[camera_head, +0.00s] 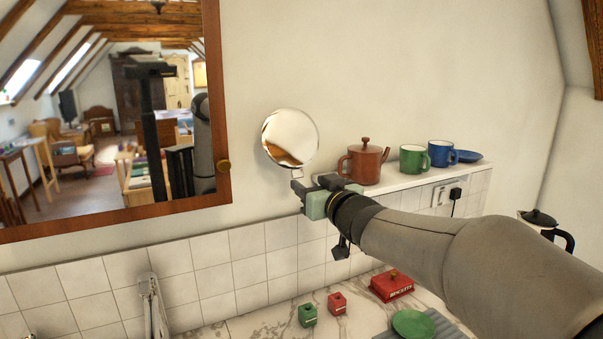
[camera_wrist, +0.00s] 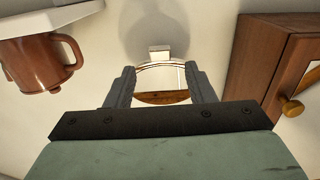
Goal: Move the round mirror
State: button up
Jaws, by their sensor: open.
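The round mirror (camera_head: 290,138) is on the white wall, right of the large wood-framed mirror, with a small pale stem below its disc. My gripper (camera_head: 308,182) is just below the disc, by the stem. In the wrist view the round mirror (camera_wrist: 160,82) shows foreshortened between the two spread fingers of my gripper (camera_wrist: 160,70), with a pale block beyond it. The fingers are open. I cannot tell whether either finger touches the mirror.
A wood-framed mirror door with a knob (camera_head: 223,165) hangs at the left. A shelf (camera_head: 410,177) to the right bears a brown teapot (camera_head: 365,162), a green mug (camera_head: 414,159), a blue mug (camera_head: 441,153) and a blue dish. The counter below holds small boxes and a green plate (camera_head: 413,324).

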aim_at(298, 175)
jog(key=p+x, duration=0.1)
jog(key=x, duration=0.6)
jog(key=shift+w+a, duration=0.15)
jog(key=shift+w, duration=0.2)
